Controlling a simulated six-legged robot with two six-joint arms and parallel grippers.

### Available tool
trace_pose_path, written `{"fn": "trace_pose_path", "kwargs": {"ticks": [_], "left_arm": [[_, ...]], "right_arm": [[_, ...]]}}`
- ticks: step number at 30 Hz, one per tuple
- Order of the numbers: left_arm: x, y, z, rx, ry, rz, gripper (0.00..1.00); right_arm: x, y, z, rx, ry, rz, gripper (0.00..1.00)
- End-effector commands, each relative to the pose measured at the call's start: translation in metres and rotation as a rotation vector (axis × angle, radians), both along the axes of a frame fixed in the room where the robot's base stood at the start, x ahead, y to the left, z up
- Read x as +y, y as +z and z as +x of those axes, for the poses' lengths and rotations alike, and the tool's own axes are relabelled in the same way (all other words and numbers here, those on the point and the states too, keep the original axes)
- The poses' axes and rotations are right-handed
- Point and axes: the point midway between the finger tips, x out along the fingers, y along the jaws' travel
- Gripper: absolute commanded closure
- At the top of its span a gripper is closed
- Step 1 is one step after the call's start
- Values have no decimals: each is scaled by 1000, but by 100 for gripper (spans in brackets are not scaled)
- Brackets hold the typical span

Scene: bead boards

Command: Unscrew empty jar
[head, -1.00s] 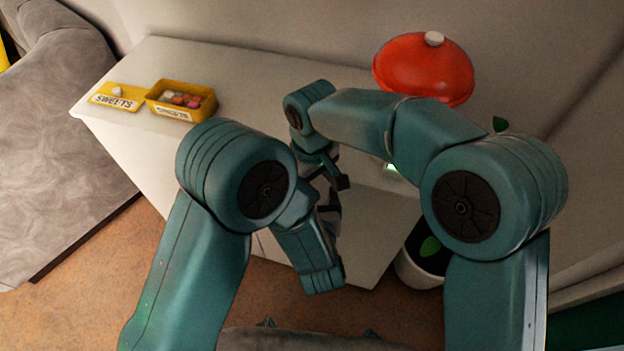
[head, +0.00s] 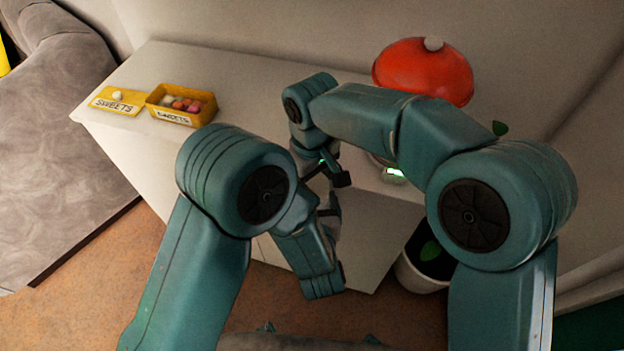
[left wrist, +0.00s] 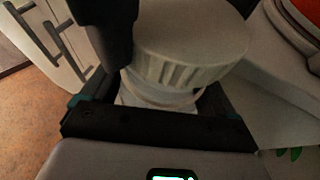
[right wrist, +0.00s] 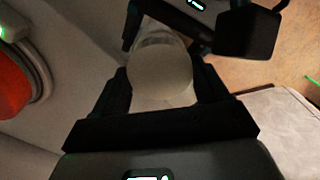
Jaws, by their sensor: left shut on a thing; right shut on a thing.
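The jar (left wrist: 158,98) is a pale, see-through vessel with a wide, ribbed off-white lid (left wrist: 190,48) on top. My left gripper (left wrist: 155,108) is shut around the jar body, below the lid. In the right wrist view the lid (right wrist: 160,78) shows as a pale disc between the fingers of my right gripper (right wrist: 162,92), which is shut on it. In the head view my right gripper (head: 336,172) is just above my left gripper (head: 326,218); the jar between them is mostly hidden. I cannot tell whether the lid has risen off the rim.
A yellow sweets box (head: 180,103) and its labelled yellow lid (head: 117,101) lie at the counter's (head: 240,68) left end. A red dome with a white knob (head: 423,72) is at the back right. A potted plant (head: 420,270) stands by the right side. The counter's middle back is clear.

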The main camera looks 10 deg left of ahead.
Motion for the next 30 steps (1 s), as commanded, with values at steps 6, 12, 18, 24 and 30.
{"fn": "trace_pose_path", "kwargs": {"ticks": [6,12,18,24,30], "left_arm": [[0,1,0,-2,0,0,97],[0,1,0,-2,0,-1,97],[0,1,0,-3,0,0,97],[5,1,0,-2,9,-1,97],[16,2,0,0,29,-1,97]], "right_arm": [[0,3,0,-1,0,1,63],[0,29,0,-3,-1,2,63],[0,40,0,1,0,0,63],[-7,38,2,1,-25,1,63],[-21,34,6,0,-78,0,63]]}}
